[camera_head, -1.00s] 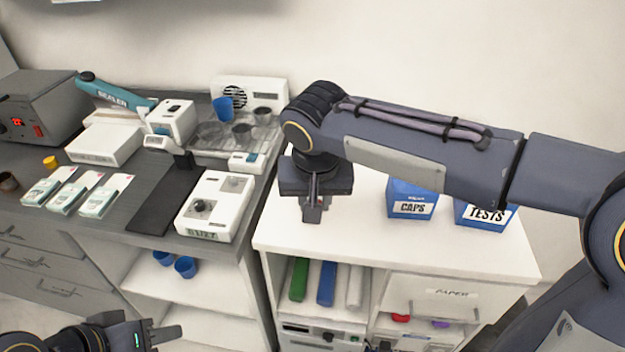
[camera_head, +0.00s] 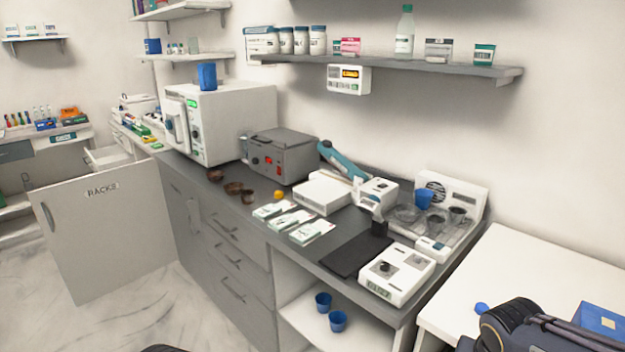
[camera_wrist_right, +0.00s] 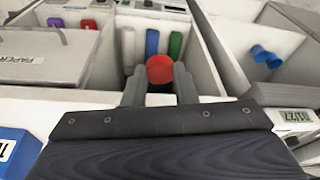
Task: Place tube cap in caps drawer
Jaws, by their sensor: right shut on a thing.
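My right gripper (camera_wrist_right: 160,85) is shut on a red tube cap (camera_wrist_right: 160,68), held at its fingertips in the right wrist view. The cap is above the front edge of the white table, with an open shelf beyond it. In the head view, my right arm enters at the lower right and its gripper is out of frame. My left gripper is not in view. An open white drawer (camera_head: 108,157) shows at the far left back; I cannot tell whether it is the caps drawer.
A door marked RACKS (camera_head: 102,235) stands open at left. A grey counter (camera_head: 350,245) carries devices and packets. The white table (camera_head: 545,285) has a blue box (camera_head: 600,320) and a small blue object (camera_head: 481,308). Blue cups (camera_head: 338,320) sit on the lower shelf.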

